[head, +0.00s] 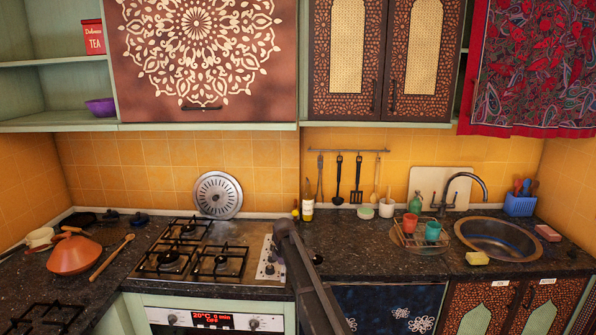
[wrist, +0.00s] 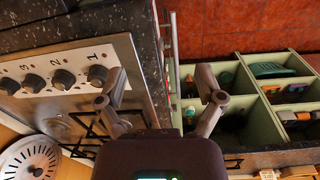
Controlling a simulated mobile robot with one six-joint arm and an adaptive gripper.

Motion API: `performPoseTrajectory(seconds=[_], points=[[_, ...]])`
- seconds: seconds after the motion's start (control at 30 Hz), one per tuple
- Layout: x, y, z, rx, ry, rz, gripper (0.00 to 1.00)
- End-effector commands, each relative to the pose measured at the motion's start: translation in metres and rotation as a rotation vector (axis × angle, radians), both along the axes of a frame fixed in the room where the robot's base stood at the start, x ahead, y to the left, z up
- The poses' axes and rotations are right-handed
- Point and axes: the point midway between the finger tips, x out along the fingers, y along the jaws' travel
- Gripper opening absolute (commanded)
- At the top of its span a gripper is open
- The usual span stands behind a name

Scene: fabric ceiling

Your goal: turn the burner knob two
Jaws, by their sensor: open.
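In the wrist view a pale control panel holds a row of dark round knobs beside the numbers 1, 2 and 3. Burner knob two (wrist: 63,79) is beside the 2, with knob one (wrist: 97,75) to its right and knob three (wrist: 35,82) to its left. My gripper (wrist: 159,86) is open and empty, its fingers apart over the counter edge. Its left finger appears close beside knob one; whether they touch I cannot tell. In the head view the knob panel (head: 266,259) is at the right of the gas hob (head: 212,274), partly behind my dark arm.
An orange tagine (head: 75,254) and a wooden spoon (head: 112,258) are left of the hob. A bottle (head: 308,200) stands behind my arm. A rack with cups (head: 433,231) and a sink (head: 497,238) are to the right. An open drawer (wrist: 243,95) with compartments shows in the wrist view.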

Motion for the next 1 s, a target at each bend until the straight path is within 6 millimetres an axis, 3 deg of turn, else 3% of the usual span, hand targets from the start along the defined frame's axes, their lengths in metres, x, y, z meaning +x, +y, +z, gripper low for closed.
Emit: performPoseTrajectory(seconds=[0.03,0.17,0.4,0.6,0.8,1.0], points=[[-0.016,-0.013,-0.006,0.001,0.001,-0.043,0.87],[-0.052,-0.042,-0.015,0.004,0.005,-0.186,0.87],[-0.146,-0.112,-0.039,0.011,0.014,-0.568,0.87],[-0.228,-0.160,-0.058,0.016,0.020,-0.896,0.87],[-0.304,-0.196,-0.075,0.018,0.026,-1.203,0.87],[-0.348,-0.213,-0.083,0.020,0.029,-1.395,0.87]])
